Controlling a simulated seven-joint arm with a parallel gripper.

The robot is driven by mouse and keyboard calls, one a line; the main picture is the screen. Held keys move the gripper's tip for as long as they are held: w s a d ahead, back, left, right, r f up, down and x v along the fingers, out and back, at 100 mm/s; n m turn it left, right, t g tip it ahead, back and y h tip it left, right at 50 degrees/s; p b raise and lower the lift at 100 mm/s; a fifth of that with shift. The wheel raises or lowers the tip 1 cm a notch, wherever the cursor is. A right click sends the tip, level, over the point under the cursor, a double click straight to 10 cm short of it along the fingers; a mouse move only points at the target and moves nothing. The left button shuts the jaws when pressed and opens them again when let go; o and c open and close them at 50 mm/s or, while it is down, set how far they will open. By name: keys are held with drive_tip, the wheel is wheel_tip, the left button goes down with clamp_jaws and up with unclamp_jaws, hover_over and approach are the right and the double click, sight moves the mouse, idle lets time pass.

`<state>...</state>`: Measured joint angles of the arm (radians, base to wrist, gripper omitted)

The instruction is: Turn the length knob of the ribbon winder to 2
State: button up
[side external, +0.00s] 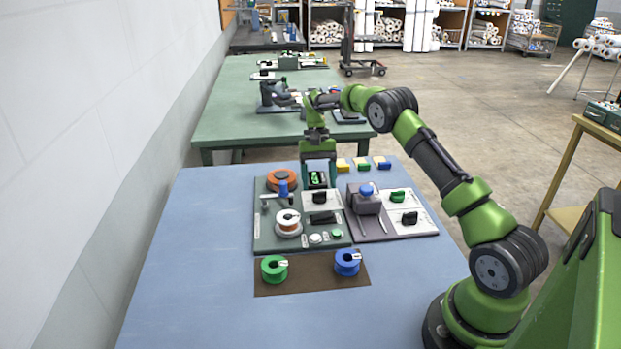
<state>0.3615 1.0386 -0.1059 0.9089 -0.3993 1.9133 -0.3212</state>
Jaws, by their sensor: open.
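The ribbon winder appears to be the dark green-grey panel (265,240) on the blue table, carrying an orange spool (283,180), a white spool with copper-coloured winding (288,222) and a small crank with a blue knob (283,188). A black knob (319,197) sits on a white plate on this panel. Its labels and setting are too small to read, so I cannot tell whether it is the length knob. My gripper (318,184) points down, open, over the panel's far edge, just behind the black knob. A small dark and green part shows between its fingers; contact cannot be told.
A second panel (375,234) at right holds a blue-topped block (367,201), a green knob (397,196) and a black knob (409,217). Green (274,268) and blue (347,262) spools stand on a brown mat (310,280) in front. The table's left side is clear.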

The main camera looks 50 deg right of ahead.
drive_tip(key=shift+v, duration=2.5)
drive_tip(key=shift+d, duration=0.15)
